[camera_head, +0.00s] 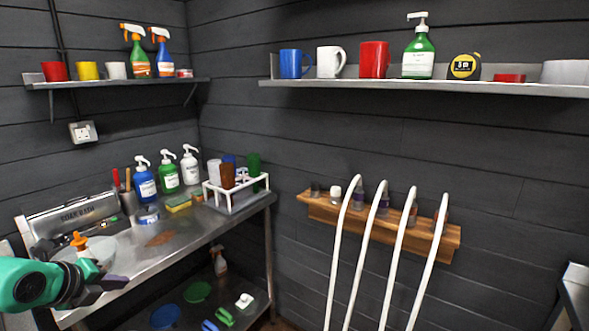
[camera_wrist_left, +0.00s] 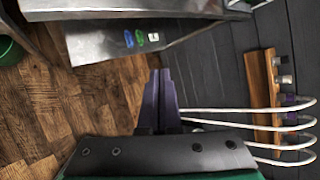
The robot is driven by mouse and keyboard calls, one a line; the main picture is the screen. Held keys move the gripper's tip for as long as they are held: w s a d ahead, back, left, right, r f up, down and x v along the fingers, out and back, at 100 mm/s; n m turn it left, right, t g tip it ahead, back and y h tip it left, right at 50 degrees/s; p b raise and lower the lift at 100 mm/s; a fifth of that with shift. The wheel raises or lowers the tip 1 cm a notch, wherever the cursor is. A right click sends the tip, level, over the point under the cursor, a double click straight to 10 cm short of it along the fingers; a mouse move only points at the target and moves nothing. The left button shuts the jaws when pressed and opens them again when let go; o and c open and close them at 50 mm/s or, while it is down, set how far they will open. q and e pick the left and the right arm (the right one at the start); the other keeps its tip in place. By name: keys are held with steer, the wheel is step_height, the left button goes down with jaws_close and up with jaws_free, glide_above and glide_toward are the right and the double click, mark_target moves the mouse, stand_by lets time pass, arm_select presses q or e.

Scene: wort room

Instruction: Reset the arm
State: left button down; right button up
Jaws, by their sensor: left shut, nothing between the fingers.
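My left arm comes in from the left in the head view, and its gripper (camera_head: 112,284) is in front of the near edge of the metal bench (camera_head: 200,245). In the left wrist view the two dark purple fingers of the left gripper (camera_wrist_left: 160,88) lie together, shut, with nothing between them. They point over the wood floor, toward the bench's lower part. My right gripper is not in view.
White curved tubes (camera_head: 343,250) rise in front of a wooden wall rack (camera_head: 440,238). Soap bottles and a white bottle rack (camera_head: 235,205) stand on the bench. Two wall shelves (camera_head: 430,86) hold mugs and bottles. Open wood floor (camera_wrist_left: 60,100) shows left of the fingers in the wrist view.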

arm_select(q)
step_height(320, 180, down, 15)
steer(key=w+n+t+h, duration=0.3)
steer(key=n+h, duration=0.1)
steer(key=n, duration=0.3)
steer(key=s+a+f+n+g+y, duration=0.15)
steer(key=s+f+n, duration=0.35)
steer(key=f, duration=0.7)
steer(key=s+a+f+n+y, duration=0.3)
steer(key=s+f+n, duration=0.25)
steer(key=f, duration=0.65)
steer(key=s+d+f+n+g, duration=0.1)
steer(key=s+d+f+g, duration=0.2)
steer(key=s, duration=0.7)
steer(key=s+d+f+n+g, duration=0.2)
steer(key=s+d+f+g, duration=0.1)
steer(key=s+d+f, duration=0.4)
steer(key=s+d+f+n+g, duration=0.2)
steer(key=s+d+f, duration=0.3)
steer(key=s+f, duration=0.6)
steer(key=s+g, duration=0.1)
steer(key=s, duration=0.1)
steer(key=shift+s+d+g, duration=0.15)
steer(key=shift+s+g, duration=0.2)
steer(key=shift+s, duration=0.05)
steer(key=shift+w+n, duration=0.1)
steer(key=shift+n, duration=0.15)
stand_by(0.6)
